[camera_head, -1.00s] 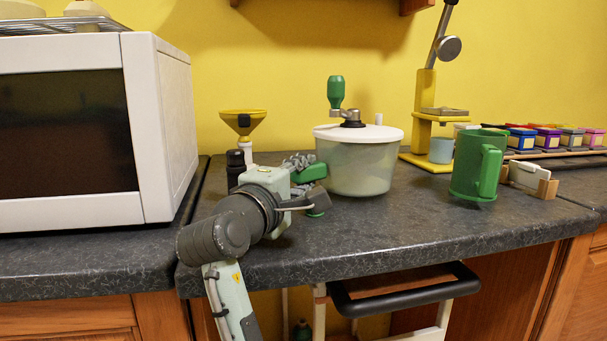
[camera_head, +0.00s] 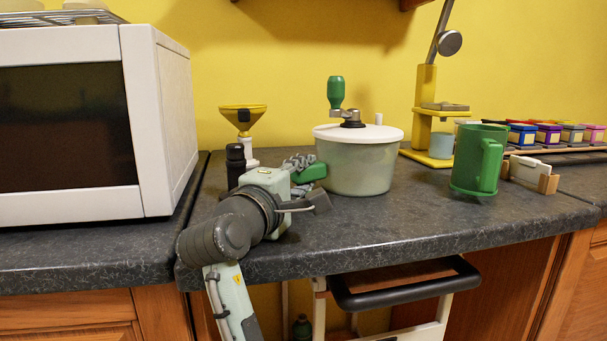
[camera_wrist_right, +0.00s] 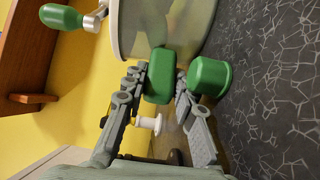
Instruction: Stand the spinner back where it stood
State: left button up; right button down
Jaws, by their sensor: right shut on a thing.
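The spinner (camera_head: 362,164) is a translucent pale bowl with a white lid (camera_head: 330,133) and a green crank knob (camera_head: 336,91). It is upright over the counter; I cannot tell whether its base touches the counter. My right gripper (camera_head: 312,184) is at the bowl's left side, shut on a green block at that side, apparently the spinner's side grip (camera_head: 310,173). In the right wrist view the green grip (camera_wrist_right: 160,77) sits between the fingers, against the bowl (camera_wrist_right: 170,25). My left gripper is out of view.
A small green cylinder (camera_wrist_right: 210,75) is just below the grip. A funnel on a stand (camera_head: 243,118) and a dark bottle (camera_head: 235,165) are behind my wrist. A microwave (camera_head: 155,110) is left; a green mug (camera_head: 470,160) and yellow press (camera_head: 424,100) are right.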

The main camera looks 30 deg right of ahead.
jog(key=c, duration=1.2)
grip_release()
jog(key=shift+o, duration=0.3)
jog(key=shift+f, duration=0.25)
jog(key=shift+s+a, duration=0.1)
jog(key=shift+v, duration=3.95)
jog(key=shift+f, duration=0.1)
